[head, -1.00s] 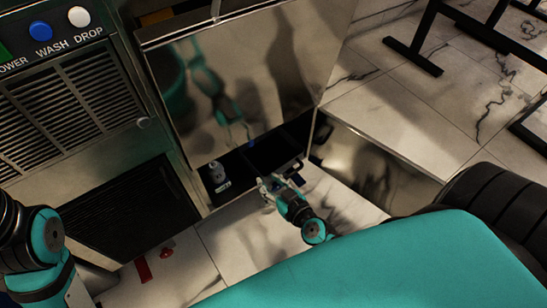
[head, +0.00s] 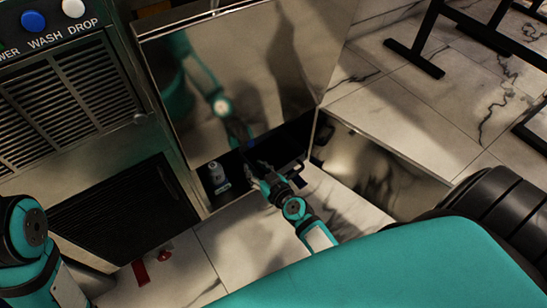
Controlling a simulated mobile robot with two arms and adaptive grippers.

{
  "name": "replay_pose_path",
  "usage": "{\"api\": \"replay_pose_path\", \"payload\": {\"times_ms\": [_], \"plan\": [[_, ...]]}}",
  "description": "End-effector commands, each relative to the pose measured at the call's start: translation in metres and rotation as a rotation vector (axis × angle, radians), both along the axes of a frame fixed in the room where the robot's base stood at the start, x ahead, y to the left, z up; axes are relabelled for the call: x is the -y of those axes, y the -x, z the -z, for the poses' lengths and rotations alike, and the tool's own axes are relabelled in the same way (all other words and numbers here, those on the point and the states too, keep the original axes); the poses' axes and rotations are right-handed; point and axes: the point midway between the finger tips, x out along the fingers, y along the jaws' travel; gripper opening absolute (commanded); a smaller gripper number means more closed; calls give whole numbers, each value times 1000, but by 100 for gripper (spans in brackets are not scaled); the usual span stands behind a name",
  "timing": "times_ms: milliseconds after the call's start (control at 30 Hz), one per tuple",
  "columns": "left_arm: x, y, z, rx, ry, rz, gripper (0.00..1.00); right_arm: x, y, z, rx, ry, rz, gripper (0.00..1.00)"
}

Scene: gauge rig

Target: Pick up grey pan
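I cannot pick out a grey pan for certain. A dark open compartment (head: 236,192) lies low at the foot of the steel cabinet. My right gripper (head: 257,168) reaches into its front from below right, with its fingers apart and nothing seen between them. Its tips are small and dark against the compartment, so contact cannot be told. A small grey bottle (head: 217,173) stands in the compartment, left of the gripper. My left arm shows at the lower left edge, but its gripper is out of view.
A shiny steel panel (head: 250,70) rises above the compartment and mirrors my arm. A grey machine with vents (head: 60,100) and buttons stands left. A small red object (head: 140,272) lies on the floor. Black metal legs (head: 415,58) stand upper right. Marble floor is open at right.

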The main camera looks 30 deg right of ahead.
Motion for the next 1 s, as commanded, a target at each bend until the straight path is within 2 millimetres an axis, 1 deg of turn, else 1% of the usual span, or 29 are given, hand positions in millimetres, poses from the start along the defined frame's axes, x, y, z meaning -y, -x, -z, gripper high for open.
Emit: {"api": "replay_pose_path", "payload": {"times_ms": [33, 200, 767, 933, 967, 1000], "plan": [[0, 0, 0, 0, 1, 0, 38, 0, 0, 0, 0, 0, 0, 22], [0, 0, 1, -2, 1, 0, 38, 0, 0, 0, 0, 0, 0, 0], [0, -2, 1, -7, 1, 0, 38, 1, 0, -2, 2, 2, 0, 0], [-1, -2, -5, -4, 4, 0, 38, 1, 0, -9, 2, 2, 0, 0], [-1, -3, -4, -10, 5, 1, 38, 1, 0, -12, 2, 2, 0, 0], [-2, -7, 1, -35, 8, 1, 38, 1, 0, -16, 3, 3, 0, 0]]}}
